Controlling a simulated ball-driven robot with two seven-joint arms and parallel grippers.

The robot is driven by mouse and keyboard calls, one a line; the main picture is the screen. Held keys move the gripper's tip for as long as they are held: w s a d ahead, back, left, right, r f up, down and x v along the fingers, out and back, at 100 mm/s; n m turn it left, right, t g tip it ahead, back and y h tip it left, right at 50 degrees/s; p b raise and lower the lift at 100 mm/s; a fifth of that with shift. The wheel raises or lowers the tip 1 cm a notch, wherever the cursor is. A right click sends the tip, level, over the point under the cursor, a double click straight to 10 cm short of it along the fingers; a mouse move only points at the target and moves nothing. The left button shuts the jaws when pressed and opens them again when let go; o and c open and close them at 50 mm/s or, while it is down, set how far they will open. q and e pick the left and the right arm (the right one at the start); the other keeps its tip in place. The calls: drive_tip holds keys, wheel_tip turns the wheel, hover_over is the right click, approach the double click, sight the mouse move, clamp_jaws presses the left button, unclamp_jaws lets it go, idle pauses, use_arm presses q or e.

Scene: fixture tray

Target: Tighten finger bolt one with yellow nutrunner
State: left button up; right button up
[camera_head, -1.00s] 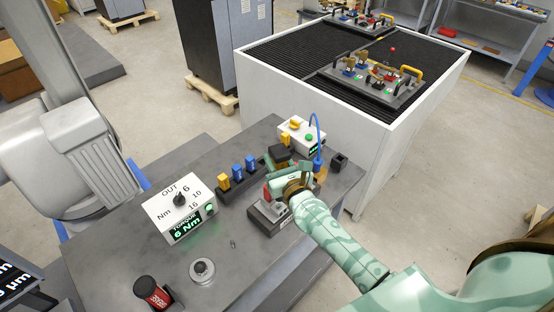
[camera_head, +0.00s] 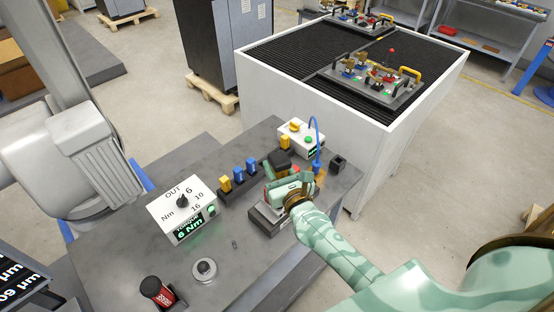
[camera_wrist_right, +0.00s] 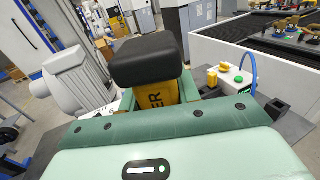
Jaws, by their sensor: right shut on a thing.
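My right gripper (camera_head: 277,178) is over the grey bench and shut on the yellow nutrunner. In the wrist view the nutrunner (camera_wrist_right: 157,94) stands between the green jaws, with a black block (camera_wrist_right: 146,58) at its top and part of a dark word on its yellow body. Its lower end is hidden by the gripper. In the head view I cannot tell whether it touches the dark holder (camera_head: 262,219) below. The fixture tray (camera_head: 401,99) with yellow handles sits on the white-sided table at the back right. Finger bolt one is too small to make out. My left gripper is not in view.
On the bench are a torque box (camera_head: 164,208) showing 6 Nm, a rack (camera_head: 238,187) with yellow and blue sockets, a white box (camera_head: 300,137) with a blue cable, a round metal piece (camera_head: 204,268) and a black-red can (camera_head: 156,291). A second tray stands farther back.

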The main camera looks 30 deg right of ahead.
sight(276, 174)
drive_tip(key=shift+s+a+r+p, duration=0.4)
drive_tip(key=shift+s+r+p, duration=0.1)
drive_tip(key=shift+s, duration=0.3)
drive_tip(key=shift+s+a+r+p, duration=0.35)
drive_tip(key=shift+s+r, duration=0.15)
drive_tip(key=shift+s, duration=0.35)
drive_tip(key=shift+s+a+r+p, duration=0.4)
drive_tip(key=shift+s+r+p, duration=0.1)
drive_tip(key=shift+s, duration=0.3)
drive_tip(key=shift+s+a+r+p, duration=0.2)
drive_tip(key=shift+s+a+r, duration=0.1)
drive_tip(key=shift+s, duration=0.3)
drive_tip(key=shift+s+a+r+p, duration=0.2)
drive_tip(key=shift+s+a+r, duration=0.1)
drive_tip(key=shift+s, duration=0.3)
drive_tip(key=shift+d, duration=0.15)
